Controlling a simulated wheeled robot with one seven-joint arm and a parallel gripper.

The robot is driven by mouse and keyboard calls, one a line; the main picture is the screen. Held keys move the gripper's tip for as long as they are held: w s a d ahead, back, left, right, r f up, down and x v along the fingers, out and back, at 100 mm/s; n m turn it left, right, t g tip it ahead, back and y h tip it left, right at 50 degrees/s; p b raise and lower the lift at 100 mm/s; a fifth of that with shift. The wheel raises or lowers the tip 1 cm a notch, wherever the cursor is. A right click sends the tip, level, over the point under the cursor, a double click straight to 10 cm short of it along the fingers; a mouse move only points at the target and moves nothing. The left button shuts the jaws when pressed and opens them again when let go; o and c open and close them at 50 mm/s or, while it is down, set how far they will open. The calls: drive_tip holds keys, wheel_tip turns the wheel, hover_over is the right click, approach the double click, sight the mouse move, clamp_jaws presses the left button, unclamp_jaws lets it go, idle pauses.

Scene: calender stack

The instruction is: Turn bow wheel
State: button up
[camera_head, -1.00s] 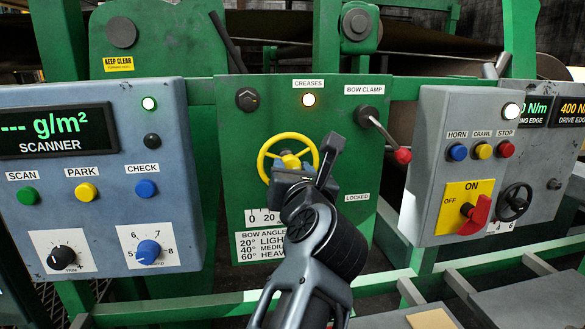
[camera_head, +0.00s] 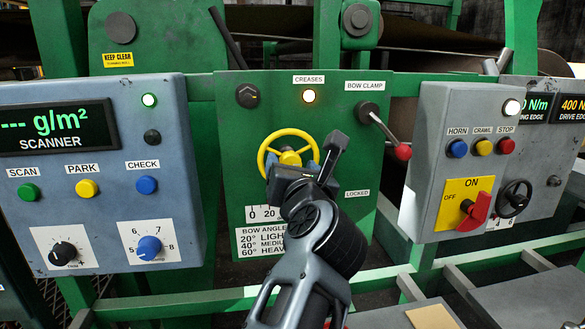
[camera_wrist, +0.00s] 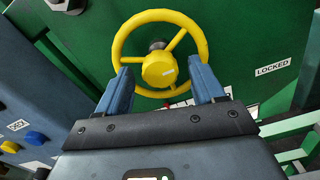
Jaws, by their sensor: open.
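The yellow bow wheel (camera_head: 275,142) is mounted on the green panel in the middle of the head view. In the wrist view the wheel (camera_wrist: 140,18) shows its rim, spokes and round hub (camera_wrist: 159,69). My gripper (camera_wrist: 161,80) is open, with one blue finger on each side of the hub. The fingers overlap the lower rim in the picture; I cannot tell whether they touch it. In the head view my gripper (camera_head: 292,167) covers the wheel's lower part. The angle scale (camera_head: 262,213) below the wheel is partly hidden by my arm.
The bow clamp lever with a red knob (camera_head: 403,152) is right of the wheel, near the "LOCKED" label (camera_head: 357,194). The scanner box (camera_head: 100,225) stands left and a grey control box (camera_head: 425,165) right. The CREASES lamp (camera_head: 309,96) is lit. A green rail runs below.

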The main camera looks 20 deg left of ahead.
drive_tip(key=b+v, duration=0.1)
drive_tip(key=v, duration=0.6)
drive_tip(key=shift+s+d, duration=0.25)
drive_tip(key=shift+s, duration=0.1)
